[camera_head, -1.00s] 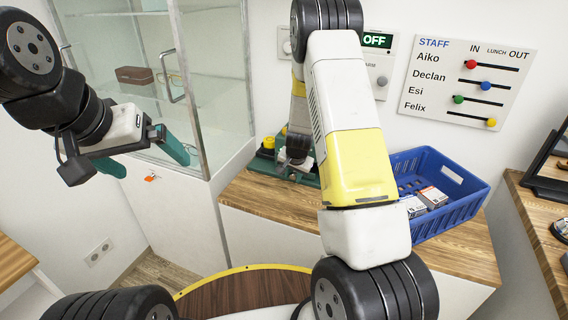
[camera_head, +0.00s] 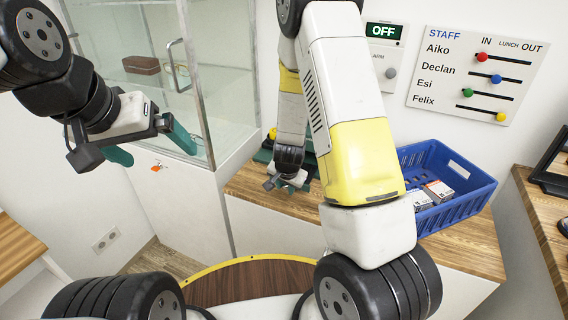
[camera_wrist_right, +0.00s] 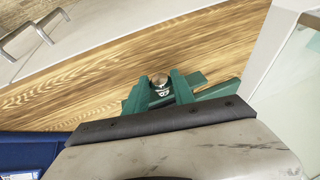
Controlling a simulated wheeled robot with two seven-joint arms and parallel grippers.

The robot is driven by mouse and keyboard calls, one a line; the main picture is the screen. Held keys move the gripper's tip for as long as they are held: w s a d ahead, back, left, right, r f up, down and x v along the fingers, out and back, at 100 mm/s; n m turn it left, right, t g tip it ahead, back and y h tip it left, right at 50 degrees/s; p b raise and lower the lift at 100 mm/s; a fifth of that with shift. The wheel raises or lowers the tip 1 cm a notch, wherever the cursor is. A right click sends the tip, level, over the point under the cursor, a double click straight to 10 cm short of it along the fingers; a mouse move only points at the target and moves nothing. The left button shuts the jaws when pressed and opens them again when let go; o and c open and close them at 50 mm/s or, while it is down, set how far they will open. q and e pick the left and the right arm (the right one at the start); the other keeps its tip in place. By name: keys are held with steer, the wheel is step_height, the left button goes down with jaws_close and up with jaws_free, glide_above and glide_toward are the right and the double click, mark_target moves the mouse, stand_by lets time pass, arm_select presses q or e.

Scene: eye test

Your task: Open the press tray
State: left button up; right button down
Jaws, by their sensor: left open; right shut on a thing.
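The green press (camera_head: 263,155) with a yellow part on top stands on the wooden counter, largely hidden behind my right arm. My right gripper (camera_head: 284,184) is in front of it, low over the counter. In the right wrist view my green fingers are shut on a small round metal knob (camera_wrist_right: 160,79). A green flat part (camera_wrist_right: 216,89) shows beside and behind the fingers; I cannot tell whether it is the press tray or the press body. How far the tray is out is hidden. My left gripper (camera_head: 150,146) is open and empty in front of the glass cabinet.
A blue crate (camera_head: 466,205) with small boxes stands on the counter right of my right arm. The glass cabinet (camera_head: 205,85) stands at the left. An OFF sign (camera_head: 384,33) and a staff board (camera_head: 475,75) hang on the wall. The counter's front strip (camera_head: 245,187) is clear.

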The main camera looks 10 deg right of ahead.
steer(key=shift+s+a, duration=0.15)
steer(key=c, duration=1.1)
jaws_free()
steer(key=shift+o, duration=0.2)
steer(key=v, duration=0.7)
steer(key=shift+r, duration=0.4)
steer(key=shift+s, duration=0.1)
